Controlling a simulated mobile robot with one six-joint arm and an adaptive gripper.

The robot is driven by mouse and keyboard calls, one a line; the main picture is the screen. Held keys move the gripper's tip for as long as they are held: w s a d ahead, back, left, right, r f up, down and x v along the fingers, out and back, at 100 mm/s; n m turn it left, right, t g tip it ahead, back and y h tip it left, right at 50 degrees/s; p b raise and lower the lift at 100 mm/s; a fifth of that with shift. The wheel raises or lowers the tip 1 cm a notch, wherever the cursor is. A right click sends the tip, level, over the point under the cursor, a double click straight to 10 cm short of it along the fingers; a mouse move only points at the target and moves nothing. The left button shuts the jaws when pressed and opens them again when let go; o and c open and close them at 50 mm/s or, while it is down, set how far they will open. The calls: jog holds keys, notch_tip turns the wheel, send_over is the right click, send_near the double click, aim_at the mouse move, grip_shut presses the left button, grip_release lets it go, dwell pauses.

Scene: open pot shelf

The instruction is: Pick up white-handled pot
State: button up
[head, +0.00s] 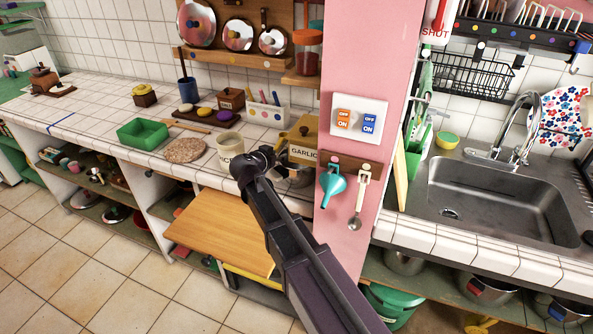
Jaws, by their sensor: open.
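I cannot clearly make out a white-handled pot. Metal pots stand on the low shelf under the sink; the nearest (405,261) shows no clear handle colour. Another pot (476,288) has a dark red mark, and one at the right edge (562,309) has a blue mark. My gripper (256,167) is at the end of my dark arm, over the counter's front edge beside the cream crock. It looks empty and is far from the sink pots. A shiny metal thing (297,179) shows partly behind my arm; I cannot tell what it is.
The cream crock (231,154) and the garlic box (303,141) stand close to my gripper. A wooden board (222,232) juts out below it. A pink pillar (355,75) separates the counter from the sink (455,213). Left of the board, the tiled floor is clear.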

jog(key=shift+b+x, duration=0.35)
jog(key=shift+x, duration=1.05)
grip_shut()
